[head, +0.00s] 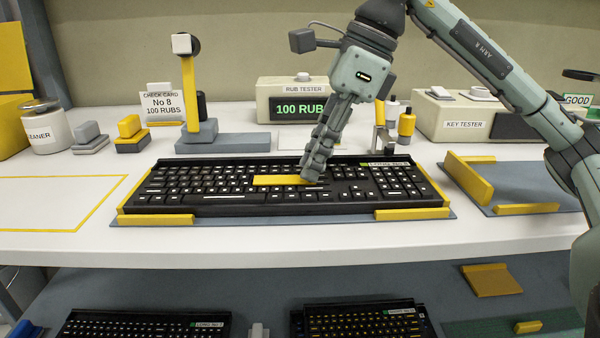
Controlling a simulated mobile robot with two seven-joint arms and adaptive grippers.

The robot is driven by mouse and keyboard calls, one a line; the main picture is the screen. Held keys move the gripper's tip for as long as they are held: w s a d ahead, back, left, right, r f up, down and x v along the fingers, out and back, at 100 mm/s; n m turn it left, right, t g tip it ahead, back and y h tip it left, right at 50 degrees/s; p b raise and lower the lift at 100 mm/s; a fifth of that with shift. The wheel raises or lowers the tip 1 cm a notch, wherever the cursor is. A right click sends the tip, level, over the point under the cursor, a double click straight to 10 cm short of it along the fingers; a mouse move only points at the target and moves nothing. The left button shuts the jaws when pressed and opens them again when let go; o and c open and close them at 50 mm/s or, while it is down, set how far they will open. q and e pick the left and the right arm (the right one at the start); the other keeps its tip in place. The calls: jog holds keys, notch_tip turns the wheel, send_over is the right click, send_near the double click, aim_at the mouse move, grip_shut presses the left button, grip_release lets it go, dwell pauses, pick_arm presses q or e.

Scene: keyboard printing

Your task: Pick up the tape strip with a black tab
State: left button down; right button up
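A flat yellow strip (277,180) lies on or just above the keys of the black keyboard (170,182) on the table. My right gripper (311,180) points down over the keyboard, with its fingertips at the strip's right end. That end is hidden behind the fingers, so I cannot see a black tab clearly. The fingers show from the side and overlap, so I cannot tell whether they are closed on the strip. My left gripper is out of view.
Yellow stops (412,214) edge the keyboard's mat. Behind stand the rub tester (292,88), reading "100 RUBS", the key tester (464,125) and a check card (162,105). A tray with yellow rails (468,180) is at right. More keyboards (145,325) lie on the lower shelf.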

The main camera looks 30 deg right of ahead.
jog(key=shift+r, duration=0.1)
jog(key=shift+c, duration=0.4)
